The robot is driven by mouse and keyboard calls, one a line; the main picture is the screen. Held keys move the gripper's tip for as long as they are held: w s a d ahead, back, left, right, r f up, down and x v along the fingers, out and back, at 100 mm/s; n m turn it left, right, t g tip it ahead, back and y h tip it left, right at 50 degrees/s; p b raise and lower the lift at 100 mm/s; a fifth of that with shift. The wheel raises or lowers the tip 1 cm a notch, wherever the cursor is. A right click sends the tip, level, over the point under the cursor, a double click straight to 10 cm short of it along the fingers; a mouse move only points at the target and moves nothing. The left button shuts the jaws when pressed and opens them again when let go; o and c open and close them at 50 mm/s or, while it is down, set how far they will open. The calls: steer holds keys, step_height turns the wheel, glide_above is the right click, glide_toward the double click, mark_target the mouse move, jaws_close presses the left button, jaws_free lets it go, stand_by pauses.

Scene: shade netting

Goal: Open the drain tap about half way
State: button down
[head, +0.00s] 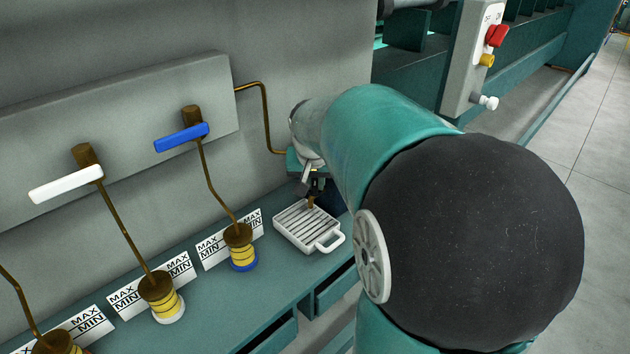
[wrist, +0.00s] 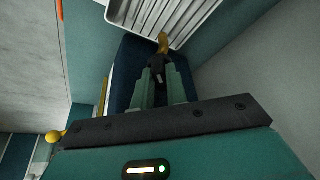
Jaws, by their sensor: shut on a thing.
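The drain tap shows as a small brass spout (head: 311,202) above the white slatted drip tray (head: 291,229) in the head view. The brass end (wrist: 163,41) also shows in the wrist view, beside the tray's slats (wrist: 185,12). My gripper (head: 316,184) is at the tap, partly hidden behind my own arm. In the wrist view its fingers (wrist: 158,72) are close together, shut on a small dark piece just behind the brass end, which looks like the tap's handle. The fingers cover most of this piece, so I cannot tell how far it is turned.
A white lever (head: 66,184) and a blue lever (head: 181,137) stick out from the wall panel at left. Brass rods run down to yellow-banded cups beside MAX/MIN cards (head: 229,240) on the green ledge. A grey control box (head: 470,60) with a red knob stands at upper right.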

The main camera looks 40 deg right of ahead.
steer(key=m, duration=0.1)
steer(key=m+g, duration=0.1)
steer(key=m, duration=0.1)
steer(key=m+h, duration=0.1)
steer(key=shift+w+a+m, duration=0.25)
steer(key=shift+w+m, duration=0.05)
steer(key=shift+m, duration=0.1)
steer(key=shift+w+m+g+h, duration=0.15)
steer(key=shift+m+g, duration=0.25)
steer(key=shift+m, duration=0.5)
steer(key=shift+w+m+g+h, duration=0.1)
steer(key=shift+m+g+h, duration=0.25)
steer(key=shift+m, duration=0.55)
steer(key=c, duration=1.4)
jaws_free()
steer(key=shift+r, duration=0.1)
